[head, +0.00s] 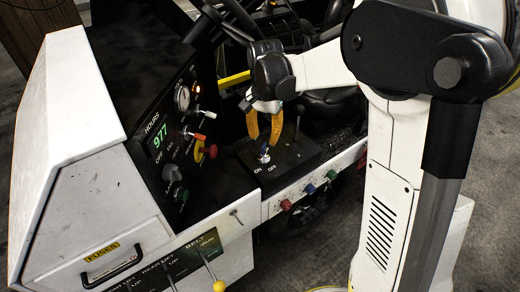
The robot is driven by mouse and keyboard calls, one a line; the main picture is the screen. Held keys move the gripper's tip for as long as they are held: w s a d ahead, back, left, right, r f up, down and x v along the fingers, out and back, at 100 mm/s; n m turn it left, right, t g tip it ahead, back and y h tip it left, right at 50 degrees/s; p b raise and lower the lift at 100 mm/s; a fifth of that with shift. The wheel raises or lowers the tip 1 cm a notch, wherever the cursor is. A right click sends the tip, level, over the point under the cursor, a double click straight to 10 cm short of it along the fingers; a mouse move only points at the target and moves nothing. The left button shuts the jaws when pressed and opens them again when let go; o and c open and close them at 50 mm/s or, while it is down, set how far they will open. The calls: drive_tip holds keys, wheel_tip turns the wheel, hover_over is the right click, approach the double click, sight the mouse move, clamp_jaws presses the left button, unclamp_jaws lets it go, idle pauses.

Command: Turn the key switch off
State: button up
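A small switch (264,157) with a blue and whitish top sits on a black console box (290,165) marked ON and OFF. It appears to be the key switch; its exact turn position is too small to tell. My gripper (263,142) comes down from above with two orange fingers spread apart. The fingertips are just above the switch, one to each side of it in the picture. I see nothing held between them, and I cannot tell any contact.
A black lever (297,127) stands right of the fingers on the same box. The dash panel at left has an hours display (160,139), a red knob (209,151) and several toggles. Coloured knobs (286,205) line the white ledge below. A yellow-knobbed lever (219,286) is in front.

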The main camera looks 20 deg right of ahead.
sight(264, 152)
wheel_tip(264, 152, down, 8)
drive_tip(key=b, duration=0.2)
drive_tip(key=shift+b, duration=0.35)
clamp_jaws()
